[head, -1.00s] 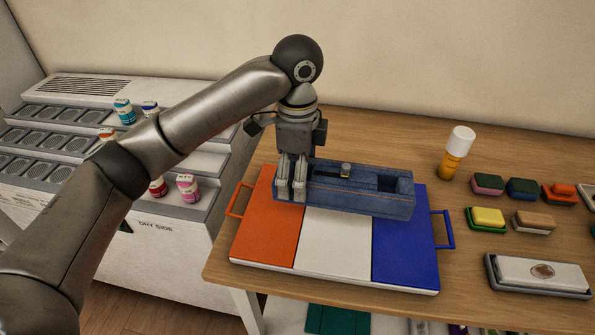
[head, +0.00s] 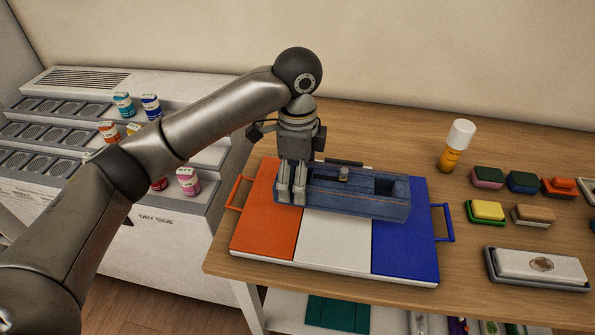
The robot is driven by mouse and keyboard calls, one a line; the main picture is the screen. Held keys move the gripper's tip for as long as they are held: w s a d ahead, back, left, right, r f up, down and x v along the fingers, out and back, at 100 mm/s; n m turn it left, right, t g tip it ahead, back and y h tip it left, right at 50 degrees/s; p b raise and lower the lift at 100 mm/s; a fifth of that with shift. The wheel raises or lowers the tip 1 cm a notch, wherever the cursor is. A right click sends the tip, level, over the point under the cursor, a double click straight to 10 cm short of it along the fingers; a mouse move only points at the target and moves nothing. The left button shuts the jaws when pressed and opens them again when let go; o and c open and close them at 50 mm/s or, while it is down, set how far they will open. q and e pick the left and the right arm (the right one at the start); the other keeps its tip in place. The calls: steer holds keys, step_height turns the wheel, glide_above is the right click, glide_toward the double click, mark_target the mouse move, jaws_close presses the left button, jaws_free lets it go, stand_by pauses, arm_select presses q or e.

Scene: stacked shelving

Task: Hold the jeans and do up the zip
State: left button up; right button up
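The jeans (head: 365,203) are a dark blue, box-like denim piece with orange stitching. They lie across a tray with an orange, a white and a blue panel (head: 335,245). A small metal zip pull (head: 344,173) stands on their upper side near the middle, left of a dark opening. My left gripper (head: 292,195) points down at the left end of the jeans. Its two fingers overlap the denim, with a narrow gap between them. Whether they pinch the fabric is not clear. My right gripper is not in view.
A white-capped orange bottle (head: 456,147) stands right of the tray. Several coloured blocks and a white block in a grey holder (head: 540,268) lie further right. A stepped white rack (head: 190,215) with small jars stands left. Free table shows behind the tray.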

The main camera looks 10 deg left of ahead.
arm_select(q)
steer(key=shift+f, duration=3.35)
steer(key=o, duration=0.9)
steer(key=c, duration=0.6)
steer(key=shift+c, duration=0.2)
